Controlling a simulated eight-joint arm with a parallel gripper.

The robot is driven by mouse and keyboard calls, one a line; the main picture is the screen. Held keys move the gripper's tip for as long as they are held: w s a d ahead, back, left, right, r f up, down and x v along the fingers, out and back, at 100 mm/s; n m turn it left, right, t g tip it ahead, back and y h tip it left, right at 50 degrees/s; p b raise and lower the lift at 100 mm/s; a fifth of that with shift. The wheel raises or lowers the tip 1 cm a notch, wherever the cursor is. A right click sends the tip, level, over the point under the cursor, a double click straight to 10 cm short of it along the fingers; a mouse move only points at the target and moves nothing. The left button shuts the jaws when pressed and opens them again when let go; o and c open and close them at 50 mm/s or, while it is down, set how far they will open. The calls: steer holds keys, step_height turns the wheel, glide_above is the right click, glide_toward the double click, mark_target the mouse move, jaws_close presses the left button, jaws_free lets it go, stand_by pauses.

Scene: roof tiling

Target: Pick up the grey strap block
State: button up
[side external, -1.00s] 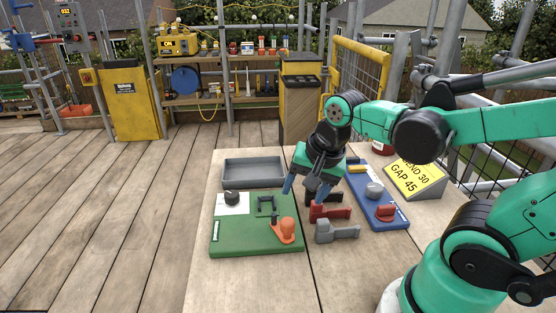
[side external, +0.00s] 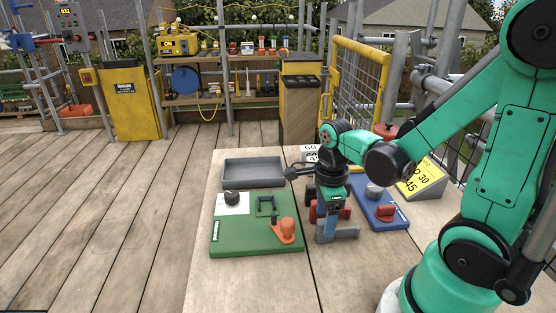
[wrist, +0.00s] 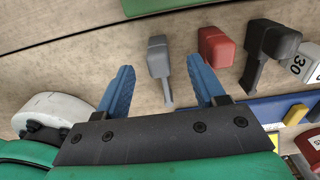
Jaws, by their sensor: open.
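The grey strap block (side external: 347,231) lies on the wooden bench at the near end of a row of blocks. In the wrist view the grey strap block (wrist: 157,52) has a wide head and a narrow strap pointing towards my palm. My gripper (wrist: 160,66) is open and empty, with one blue finger on each side of the grey block. In the side view my gripper (side external: 325,228) points down over the block and hides part of it. Whether the fingers touch it cannot be told.
A red block (wrist: 215,46) lies close beside the right finger, with a dark block (wrist: 272,40) beyond. A green board (side external: 235,244) with an orange part (side external: 287,231) is left. A blue board (side external: 392,224) is right. A grey tray (side external: 253,181) stands behind.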

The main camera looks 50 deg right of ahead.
steer(key=shift+f, duration=0.85)
steer(key=shift+c, duration=0.2)
jaws_close()
steer(key=shift+r, duration=0.15)
